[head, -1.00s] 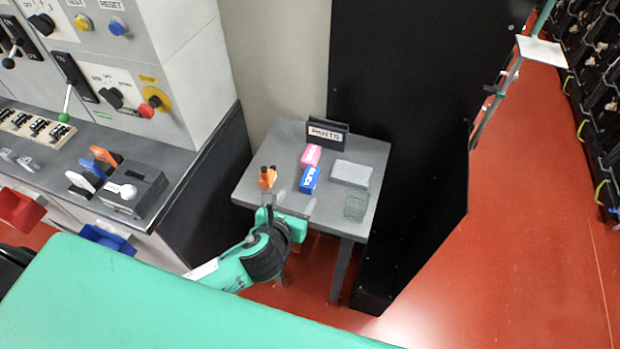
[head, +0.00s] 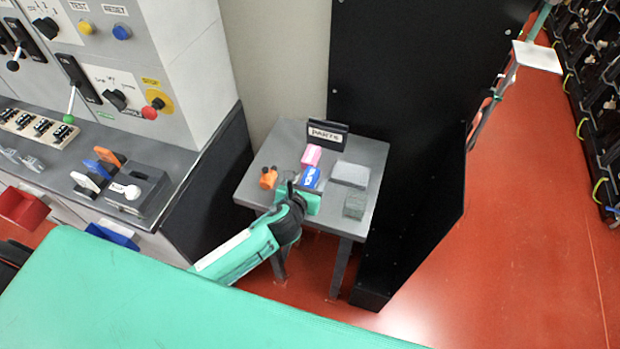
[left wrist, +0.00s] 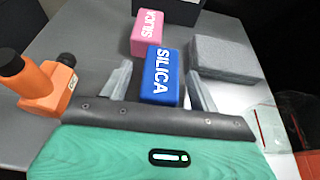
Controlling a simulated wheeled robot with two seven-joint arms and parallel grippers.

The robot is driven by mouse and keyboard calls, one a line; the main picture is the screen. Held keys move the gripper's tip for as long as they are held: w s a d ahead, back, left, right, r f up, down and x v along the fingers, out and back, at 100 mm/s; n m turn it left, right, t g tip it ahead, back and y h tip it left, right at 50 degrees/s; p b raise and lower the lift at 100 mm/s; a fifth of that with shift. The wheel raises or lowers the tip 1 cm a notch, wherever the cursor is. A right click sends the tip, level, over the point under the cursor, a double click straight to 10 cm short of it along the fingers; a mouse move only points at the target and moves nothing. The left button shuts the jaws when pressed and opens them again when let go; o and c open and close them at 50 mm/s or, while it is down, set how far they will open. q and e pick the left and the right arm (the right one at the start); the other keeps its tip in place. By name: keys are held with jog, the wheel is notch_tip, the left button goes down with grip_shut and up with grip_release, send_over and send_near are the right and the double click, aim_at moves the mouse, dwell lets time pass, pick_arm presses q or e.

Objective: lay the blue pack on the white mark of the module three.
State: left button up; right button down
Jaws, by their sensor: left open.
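The blue pack (head: 311,177), lettered SILICA, lies on the small grey table. In the left wrist view the blue pack (left wrist: 162,78) sits between the two fingers of my left gripper (left wrist: 160,80). The fingers stand apart on either side of it, and the gripper is open. In the head view my left gripper (head: 303,190) is at the near side of the pack and partly hides it. The module three and its white mark cannot be made out for certain. My right gripper is not in view.
On the grey table (head: 270,195) are a pink pack (head: 312,155), an orange object (head: 268,177), a grey block (head: 350,173), a greenish clear box (head: 355,205) and a PARTS sign (head: 327,133). A black panel (head: 400,110) stands behind. Racks (head: 590,100) line the right.

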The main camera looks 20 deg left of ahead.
pick_arm(q)
jog(key=c, duration=1.2)
jog(key=shift+o, duration=0.2)
